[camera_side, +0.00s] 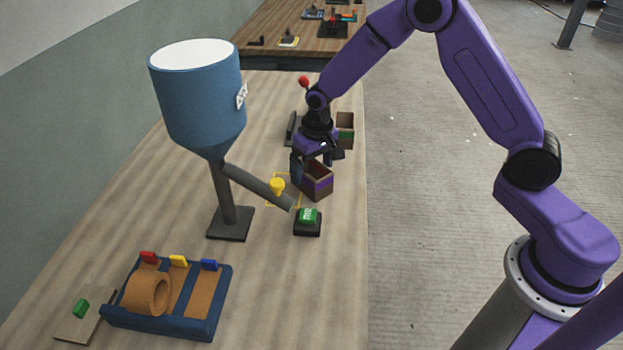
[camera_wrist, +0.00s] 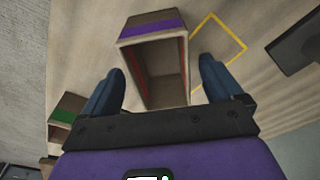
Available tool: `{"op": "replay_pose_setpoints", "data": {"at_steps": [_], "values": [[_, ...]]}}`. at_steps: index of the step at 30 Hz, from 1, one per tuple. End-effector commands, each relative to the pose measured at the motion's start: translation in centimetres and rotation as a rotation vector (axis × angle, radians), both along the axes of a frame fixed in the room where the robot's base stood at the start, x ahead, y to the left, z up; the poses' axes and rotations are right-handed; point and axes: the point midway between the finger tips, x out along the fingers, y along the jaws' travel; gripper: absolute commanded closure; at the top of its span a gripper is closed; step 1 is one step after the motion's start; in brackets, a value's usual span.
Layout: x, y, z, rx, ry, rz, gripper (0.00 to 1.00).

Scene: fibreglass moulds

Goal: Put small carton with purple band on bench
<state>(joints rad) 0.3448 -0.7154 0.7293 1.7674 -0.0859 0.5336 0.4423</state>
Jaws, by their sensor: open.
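The small carton with the purple band (camera_side: 318,184) is brown and open-topped, beside a yellow square outline (camera_side: 283,176). It appears upright on the bench (camera_side: 270,280), though contact under it is hard to see. In the wrist view the carton (camera_wrist: 153,30) shows its purple band and hollow inside. My gripper (camera_side: 312,163) is open above and behind the carton in the side view. In the wrist view its two blue fingers (camera_wrist: 160,85) stand on either side of the carton, with gaps visible on both sides.
A second carton with a green band (camera_side: 345,132) stands behind my gripper. A blue hopper (camera_side: 200,95) with a sloping chute and yellow knob (camera_side: 277,185) stands left. A green button box (camera_side: 308,222) is in front of the carton. A blue tray (camera_side: 160,325) sits at front left.

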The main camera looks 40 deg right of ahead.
Motion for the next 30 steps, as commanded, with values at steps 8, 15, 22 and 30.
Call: {"op": "replay_pose_setpoints", "data": {"at_steps": [8, 15, 22, 30], "values": [[0.5, 0.0, -3.4, -0.001, 0.001, 0.001, 0.06], [0.6, 0.1, -4.0, 0.0, -0.002, 0.0, 0.06], [0.6, 0.1, -4.0, 0.0, -0.001, 0.0, 0.06], [0.6, 0.1, -4.2, 0.0, 0.0, 0.001, 0.06]]}}
